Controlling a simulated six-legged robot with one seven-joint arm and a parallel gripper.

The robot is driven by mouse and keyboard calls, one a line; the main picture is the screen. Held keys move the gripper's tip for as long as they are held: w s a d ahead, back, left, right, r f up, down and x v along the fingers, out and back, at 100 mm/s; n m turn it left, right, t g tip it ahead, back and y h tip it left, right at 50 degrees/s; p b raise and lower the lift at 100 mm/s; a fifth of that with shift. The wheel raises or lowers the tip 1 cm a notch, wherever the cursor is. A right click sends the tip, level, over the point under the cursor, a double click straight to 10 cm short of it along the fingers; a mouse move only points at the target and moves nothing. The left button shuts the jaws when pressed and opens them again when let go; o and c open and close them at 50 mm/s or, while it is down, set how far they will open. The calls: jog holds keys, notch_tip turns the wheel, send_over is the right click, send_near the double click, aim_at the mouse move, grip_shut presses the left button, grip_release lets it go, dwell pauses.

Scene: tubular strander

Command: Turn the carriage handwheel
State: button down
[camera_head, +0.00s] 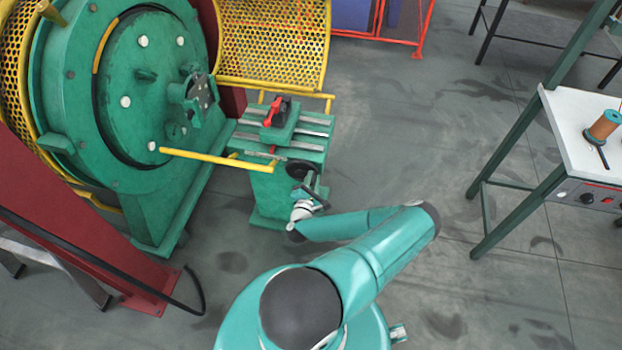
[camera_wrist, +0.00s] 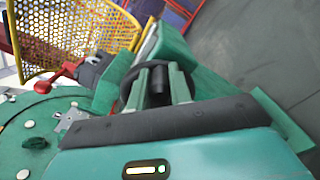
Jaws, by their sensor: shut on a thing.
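The carriage handwheel (camera_head: 298,169) is a dark wheel on the front of the green carriage (camera_head: 283,137), seen in the head view. My gripper (camera_head: 309,184) reaches it from the front. In the wrist view the handwheel's black rim (camera_wrist: 128,84) arcs around and behind the two green fingers of my gripper (camera_wrist: 159,76). The fingers are shut on a dark part of the handwheel that shows between them. The fingers and wrist hide part of the wheel, so its exact angle is unclear.
A yellow bar (camera_head: 210,158) runs left of the carriage. A large green rotor (camera_head: 140,85) and yellow mesh guard (camera_head: 272,40) stand behind and left. A red-handled lever (camera_head: 274,112) sits on top of the carriage. A workbench (camera_head: 575,120) is at right; floor between is clear.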

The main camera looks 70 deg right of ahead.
jog(key=shift+w+f, duration=0.1)
jog(key=shift+f, duration=0.05)
dwell(0.4)
jog(key=c, duration=1.3)
grip_release()
jog(key=shift+o, duration=0.2)
jog(key=shift+a, duration=0.1)
